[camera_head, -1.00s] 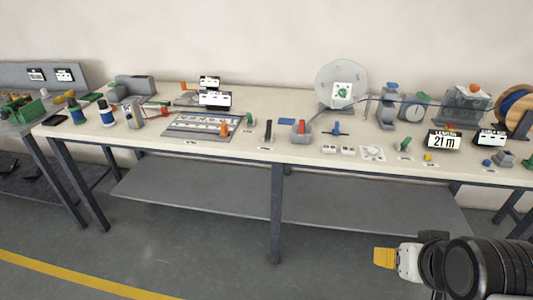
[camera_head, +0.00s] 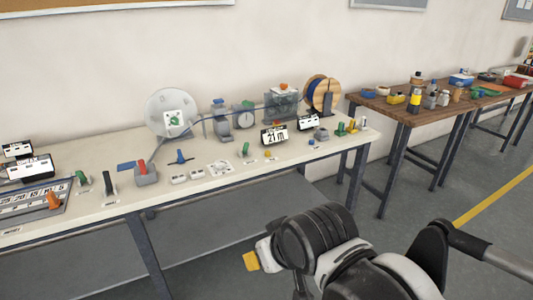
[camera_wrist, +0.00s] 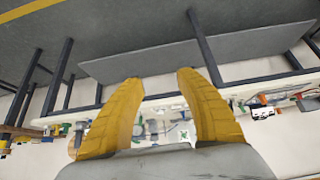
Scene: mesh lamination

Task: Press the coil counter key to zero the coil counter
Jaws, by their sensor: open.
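A black-framed display reading 21 m (camera_head: 274,136) stands on the white bench, and a second, smaller display (camera_head: 308,122) stands to its right; its text is too small to read. A small yellow key (camera_head: 268,154) sits in front of the first display, and a small blue key (camera_head: 311,142) sits near the second. I cannot tell from the labels which is the coil counter key. My gripper (camera_head: 250,261) is in front of the bench, apart from both keys. In the wrist view its yellow fingers (camera_wrist: 157,80) are spread and empty, with the bench upside down beyond them.
A clear disc (camera_head: 172,112), a wooden spool (camera_head: 322,95) and a red-handled device (camera_head: 145,173) stand on the bench. Green-handled parts (camera_head: 341,129) are at its right end. A brown table (camera_head: 420,115) with bottles stands farther right. The floor between is free.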

